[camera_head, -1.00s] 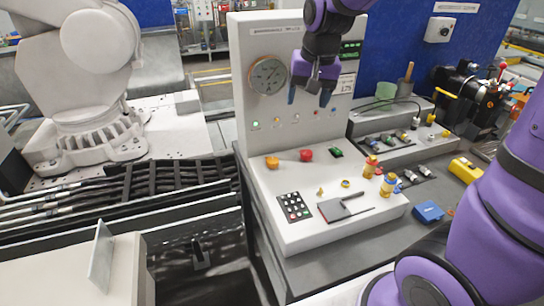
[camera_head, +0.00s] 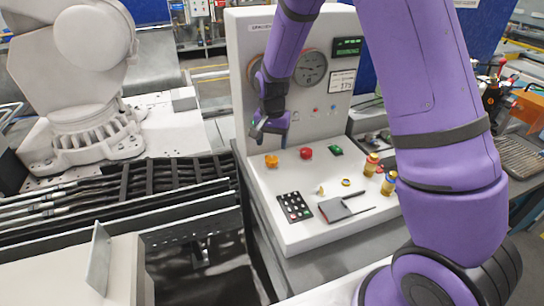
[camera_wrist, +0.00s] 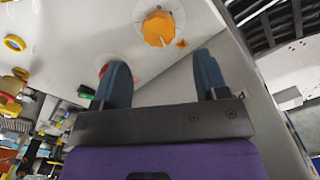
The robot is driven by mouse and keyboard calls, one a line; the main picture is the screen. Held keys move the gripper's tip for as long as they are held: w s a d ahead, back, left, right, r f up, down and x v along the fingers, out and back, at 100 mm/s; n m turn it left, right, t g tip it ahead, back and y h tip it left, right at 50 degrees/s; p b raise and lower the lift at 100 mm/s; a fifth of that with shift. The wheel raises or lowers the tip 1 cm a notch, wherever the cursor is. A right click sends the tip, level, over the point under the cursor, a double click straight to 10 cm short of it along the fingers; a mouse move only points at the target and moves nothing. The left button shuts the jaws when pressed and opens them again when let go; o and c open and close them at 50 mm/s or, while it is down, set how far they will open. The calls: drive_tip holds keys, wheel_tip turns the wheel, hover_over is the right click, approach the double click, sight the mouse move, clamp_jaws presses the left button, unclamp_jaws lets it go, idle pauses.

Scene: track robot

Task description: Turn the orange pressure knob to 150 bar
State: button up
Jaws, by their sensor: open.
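The orange knob (camera_head: 271,161) sits on the sloped white desk of the console, at its left, beside a red knob (camera_head: 306,153). In the wrist view the orange knob (camera_wrist: 159,29) lies beyond the fingertips, near the top middle, with a small orange mark beside it. My gripper (camera_head: 269,138) is open and empty, just above the orange knob in the head view and apart from it. In the wrist view the two blue fingers of my gripper (camera_wrist: 164,72) stand apart with nothing between them. A round gauge (camera_head: 311,67) shows on the upright panel; its reading is too small to tell.
A green switch (camera_head: 335,150), a black keypad (camera_head: 294,206), a grey flat device (camera_head: 335,209) and yellow-capped fittings (camera_head: 388,183) are on the same desk. A large white robot arm (camera_head: 90,90) stands to the left.

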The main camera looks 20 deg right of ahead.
sight(272, 158)
drive_tip(key=shift+f, duration=3.2)
drive_tip(key=shift+c, duration=0.5)
drive_tip(key=c, duration=0.8)
drive_tip(key=shift+n, duration=2.1)
drive_tip(key=o, duration=0.9)
drive_tip(key=shift+r, duration=0.1)
drive_tip(key=shift+r, duration=3.7)
